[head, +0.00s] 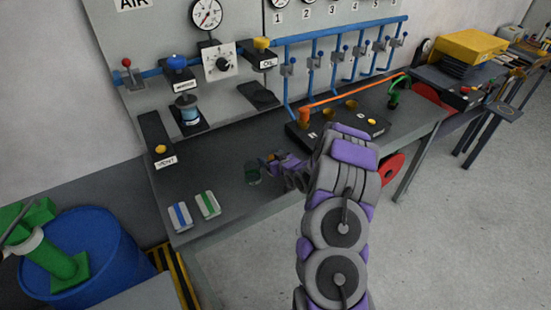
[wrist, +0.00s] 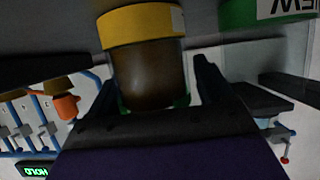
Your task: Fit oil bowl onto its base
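The oil bowl (wrist: 148,78) fills the middle of the upside-down wrist view, a brown translucent cup with a yellow band. It is between the two dark fingers of my gripper (wrist: 158,88). A narrow pale gap shows by the right finger, so firm contact on both sides is not clear. In the head view my gripper (head: 271,160) is low over the bench front, with the bowl mostly hidden by it. The oil base is on the panel at the OIL label (head: 267,64), under a yellow knob (head: 262,43). A black bracket (head: 259,95) is below it.
Two striped packs (head: 194,211) lie at front left. Bare bench (head: 215,168) lies between.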

